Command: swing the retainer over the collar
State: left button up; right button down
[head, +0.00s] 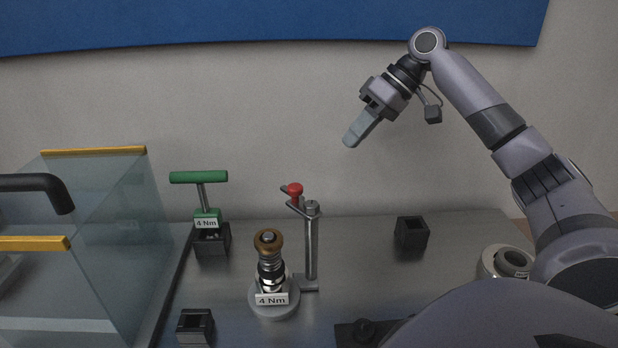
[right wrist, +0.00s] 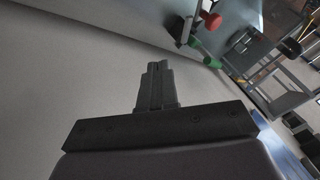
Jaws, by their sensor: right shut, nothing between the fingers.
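The retainer is a short flat arm with a red knob (head: 295,189), carried on top of a grey upright post (head: 311,245). The arm points toward the back left. The collar is a brass ring (head: 268,240) at the top of a dark ribbed fitting on a round grey base, labelled 4 Nm. The retainer is apart from the collar, to its upper right in the head view. My right gripper (head: 350,140) is shut and empty, raised to the right of the red knob. In the right wrist view its fingers (right wrist: 157,70) are together, and the red knob (right wrist: 212,21) shows beyond them.
A green T-handle tool (head: 199,178), labelled 4 Nm, stands in a black holder at the back left. A glass enclosure (head: 110,230) takes up the left side. Black square holders (head: 412,232) and a pale ring (head: 500,262) are on the grey bench. A wall is behind.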

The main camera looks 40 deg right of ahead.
jog(key=w+a+f+p, duration=0.1)
jog(key=w+a+f, duration=0.2)
jog(key=a+f, duration=0.5)
jog(key=shift+w+a, duration=0.35)
jog(key=shift+w, duration=0.05)
dwell(0.3)
